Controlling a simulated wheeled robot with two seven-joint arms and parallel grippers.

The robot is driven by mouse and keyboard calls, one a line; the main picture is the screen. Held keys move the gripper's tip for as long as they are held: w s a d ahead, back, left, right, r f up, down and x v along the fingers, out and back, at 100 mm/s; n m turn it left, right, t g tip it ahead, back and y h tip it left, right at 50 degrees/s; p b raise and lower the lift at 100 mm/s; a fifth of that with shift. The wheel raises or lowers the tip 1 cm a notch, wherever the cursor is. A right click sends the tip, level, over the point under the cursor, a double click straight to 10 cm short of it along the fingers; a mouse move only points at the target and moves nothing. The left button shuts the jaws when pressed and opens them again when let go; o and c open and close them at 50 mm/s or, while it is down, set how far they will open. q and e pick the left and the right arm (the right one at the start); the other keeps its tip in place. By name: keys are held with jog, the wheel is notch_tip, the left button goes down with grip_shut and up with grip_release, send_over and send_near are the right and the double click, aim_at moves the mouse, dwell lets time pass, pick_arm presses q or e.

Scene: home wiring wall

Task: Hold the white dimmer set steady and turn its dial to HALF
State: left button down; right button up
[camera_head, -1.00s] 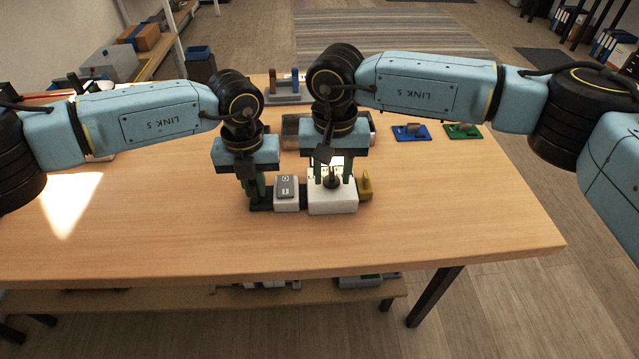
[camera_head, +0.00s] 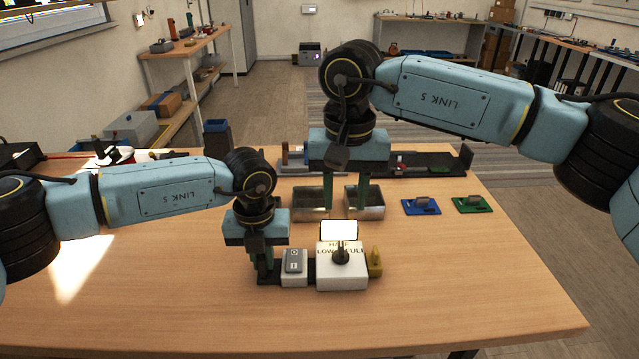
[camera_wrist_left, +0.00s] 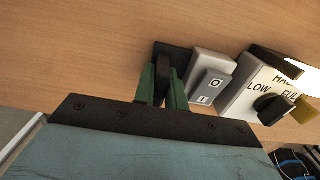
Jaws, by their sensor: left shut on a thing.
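The white dimmer box (camera_head: 342,276) stands on the table in a row with a grey rocker switch (camera_head: 294,262) and a yellow piece (camera_head: 375,262). Its black dial (camera_head: 340,256) sits on top among the labels LOW, HALF and FULL; it also shows in the left wrist view (camera_wrist_left: 272,108). I cannot tell exactly which label it points at. My left gripper (camera_head: 264,268) is shut on the black upright grip (camera_wrist_left: 163,78) at the set's left end. My right gripper (camera_head: 344,196) is open and empty, raised behind the dimmer and apart from the dial.
A bright white panel (camera_head: 339,231) stands just behind the dial. Two metal trays (camera_head: 310,208) lie behind it, near the right fingers. A blue part (camera_head: 421,206) and a green part (camera_head: 472,204) lie to the right.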

pick_arm(q)
jog(key=c, duration=1.4)
grip_release()
jog(key=shift+o, duration=0.2)
